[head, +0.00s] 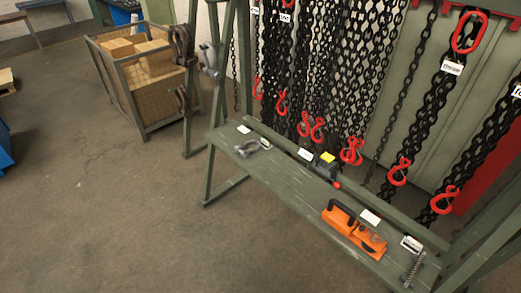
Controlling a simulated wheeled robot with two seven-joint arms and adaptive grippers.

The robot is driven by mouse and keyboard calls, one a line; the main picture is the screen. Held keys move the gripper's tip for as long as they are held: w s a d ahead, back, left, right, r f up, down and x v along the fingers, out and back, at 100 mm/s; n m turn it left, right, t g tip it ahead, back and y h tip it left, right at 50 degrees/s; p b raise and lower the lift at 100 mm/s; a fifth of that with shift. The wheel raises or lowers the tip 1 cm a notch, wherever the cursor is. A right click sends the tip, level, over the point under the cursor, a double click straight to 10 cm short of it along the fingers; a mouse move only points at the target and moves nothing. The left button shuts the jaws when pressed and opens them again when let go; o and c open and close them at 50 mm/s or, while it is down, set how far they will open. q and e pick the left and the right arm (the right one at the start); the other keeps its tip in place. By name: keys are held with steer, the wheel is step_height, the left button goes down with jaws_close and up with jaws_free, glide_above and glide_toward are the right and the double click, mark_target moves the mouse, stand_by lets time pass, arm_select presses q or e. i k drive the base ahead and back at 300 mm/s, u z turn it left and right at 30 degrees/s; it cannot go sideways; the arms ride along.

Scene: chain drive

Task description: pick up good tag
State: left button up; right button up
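Several small white tags lie on the green bench (290,205): one at the left end (244,129), one near the middle (305,154), one beside the orange device (370,217) and one with dark print near the right end (411,243). A small yellow piece (328,157) lies near the middle tag. The print is too small to read, so I cannot tell which is the good tag. Other white tags hang on the chains, such as one at the upper right (452,68). Neither of my grippers is in view.
An orange device with a black handle (352,232), a grey shackle (248,148) and a spring (413,268) lie on the bench. Black chains with red hooks (398,170) hang behind it. A mesh crate with boxes (140,75) stands left. The floor in front is clear.

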mark_target(265, 142)
steer(key=u, duration=1.25)
steer(key=i, duration=0.85)
steer(key=u, duration=0.05)
